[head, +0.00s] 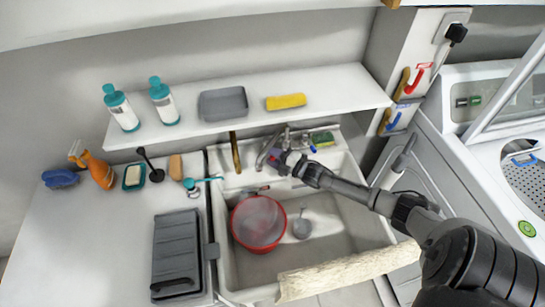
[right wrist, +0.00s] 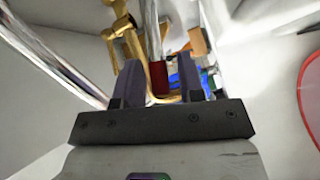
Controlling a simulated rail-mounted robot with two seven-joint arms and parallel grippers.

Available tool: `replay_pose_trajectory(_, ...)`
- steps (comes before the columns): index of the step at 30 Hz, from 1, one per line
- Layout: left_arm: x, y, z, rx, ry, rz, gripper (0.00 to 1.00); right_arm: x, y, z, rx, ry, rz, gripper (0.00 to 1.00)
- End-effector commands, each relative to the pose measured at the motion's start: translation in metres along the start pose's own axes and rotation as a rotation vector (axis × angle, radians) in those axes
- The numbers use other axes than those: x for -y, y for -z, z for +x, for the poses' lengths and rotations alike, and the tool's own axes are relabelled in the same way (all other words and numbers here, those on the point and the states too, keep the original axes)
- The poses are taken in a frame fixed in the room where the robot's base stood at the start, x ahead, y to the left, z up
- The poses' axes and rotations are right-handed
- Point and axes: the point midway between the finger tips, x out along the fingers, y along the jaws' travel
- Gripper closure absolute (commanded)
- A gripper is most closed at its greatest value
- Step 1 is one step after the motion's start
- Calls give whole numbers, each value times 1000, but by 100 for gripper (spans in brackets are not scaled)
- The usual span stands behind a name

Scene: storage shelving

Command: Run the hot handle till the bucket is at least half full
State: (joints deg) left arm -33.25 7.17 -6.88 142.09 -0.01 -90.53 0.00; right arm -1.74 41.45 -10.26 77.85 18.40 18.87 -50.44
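The red bucket (head: 236,222) stands upright in the left part of the sink (head: 345,222). Its inside looks pale pinkish-grey, and I cannot tell the water level. The metal tap (head: 264,154) is at the back of the sink, with its spout behind the bucket. My right gripper (head: 280,161) is at the tap. In the right wrist view its two fingers (right wrist: 160,82) are apart, with the red-ended handle (right wrist: 158,78) between them and small gaps showing on both sides. Part of the bucket's red rim (right wrist: 312,100) shows at the right edge there. My left gripper is not in view.
A shelf (head: 240,116) with bottles, a grey tray and a yellow sponge (head: 286,101) hangs above the sink.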

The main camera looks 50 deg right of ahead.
Motion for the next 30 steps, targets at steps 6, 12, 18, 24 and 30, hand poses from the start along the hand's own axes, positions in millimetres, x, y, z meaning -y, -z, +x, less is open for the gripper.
replay_pose_trajectory(6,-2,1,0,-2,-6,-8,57,-1,1,0,-1,-2,0,60)
replay_pose_trajectory(12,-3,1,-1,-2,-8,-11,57,0,1,-7,-1,-1,0,60)
replay_pose_trajectory(18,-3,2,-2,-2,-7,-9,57,1,1,-36,0,2,1,60)
replay_pose_trajectory(24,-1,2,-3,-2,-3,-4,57,1,1,-73,0,1,0,60)
replay_pose_trajectory(30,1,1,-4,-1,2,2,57,1,1,-105,0,0,1,60)
